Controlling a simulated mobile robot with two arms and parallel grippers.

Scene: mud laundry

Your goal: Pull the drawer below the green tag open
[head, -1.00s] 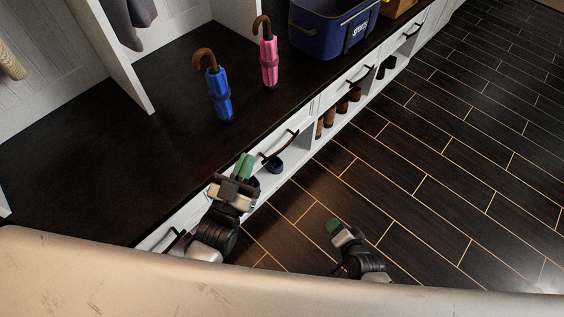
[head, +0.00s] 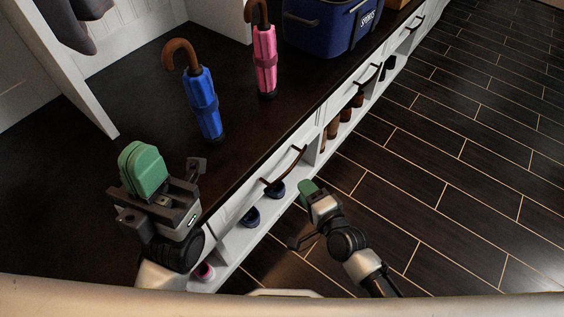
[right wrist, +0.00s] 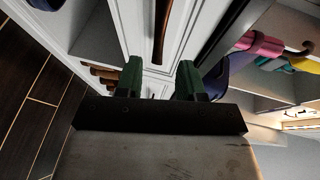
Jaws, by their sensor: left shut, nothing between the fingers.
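I see no green tag in either view. In the head view a row of white drawers runs under the dark bench top. The nearest drawer front (head: 244,197) has a dark curved handle (head: 285,168) and looks shut. My right gripper (head: 308,187) is just in front of it, over the floor side. In the right wrist view its green fingers (right wrist: 160,76) stand apart with nothing between them, and a brown handle (right wrist: 162,32) on a white panelled front lies ahead, apart from them. My left gripper (head: 142,167) is shut and empty above the bench top.
A blue umbrella (head: 203,105) and a pink umbrella (head: 265,62) stand on the bench (head: 85,195), with a blue bin (head: 320,28) behind. Shoes (head: 250,217) and brown boots (head: 331,131) sit in cubbies below the drawers. The dark floor (head: 450,190) at right is clear.

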